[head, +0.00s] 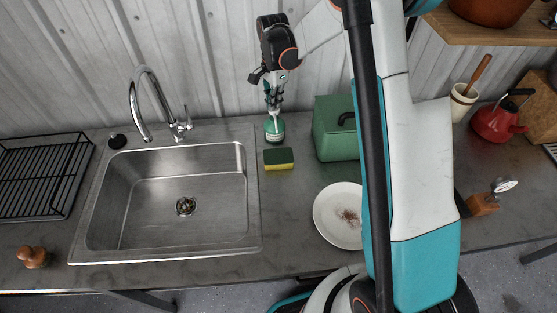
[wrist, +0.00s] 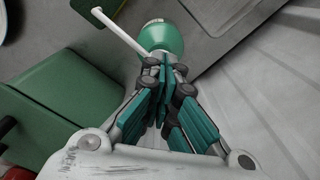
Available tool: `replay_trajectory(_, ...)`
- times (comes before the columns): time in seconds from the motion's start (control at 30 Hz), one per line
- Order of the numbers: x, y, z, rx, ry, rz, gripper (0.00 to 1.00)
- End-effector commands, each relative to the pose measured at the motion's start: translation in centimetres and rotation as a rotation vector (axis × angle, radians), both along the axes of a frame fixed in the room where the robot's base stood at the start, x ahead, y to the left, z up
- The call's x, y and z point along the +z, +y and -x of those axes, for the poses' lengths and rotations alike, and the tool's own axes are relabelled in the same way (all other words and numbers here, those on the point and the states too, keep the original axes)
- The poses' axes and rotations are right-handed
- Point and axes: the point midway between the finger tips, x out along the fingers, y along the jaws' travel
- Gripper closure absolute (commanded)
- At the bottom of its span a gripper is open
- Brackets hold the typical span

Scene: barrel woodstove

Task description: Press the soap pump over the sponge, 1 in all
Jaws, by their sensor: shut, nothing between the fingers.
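The soap pump (head: 274,134) is a green bottle standing on the counter just behind the sponge. In the wrist view its green body (wrist: 163,38) shows with a long white spout reaching toward the sponge.
The steel sink (head: 180,200) with its tap (head: 140,100) is to the left. A green box (head: 334,130) stands close to the right of the pump. A plate with crumbs (head: 338,222) lies in front of the box. The metal wall is close behind.

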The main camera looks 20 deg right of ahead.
Motion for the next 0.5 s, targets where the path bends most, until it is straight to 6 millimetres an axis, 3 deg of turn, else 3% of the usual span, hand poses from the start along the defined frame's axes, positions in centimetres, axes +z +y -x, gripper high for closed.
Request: replay_trajectory(0.5,-1.8,0.0,0.0,0.0,0.0,0.0,1.0)
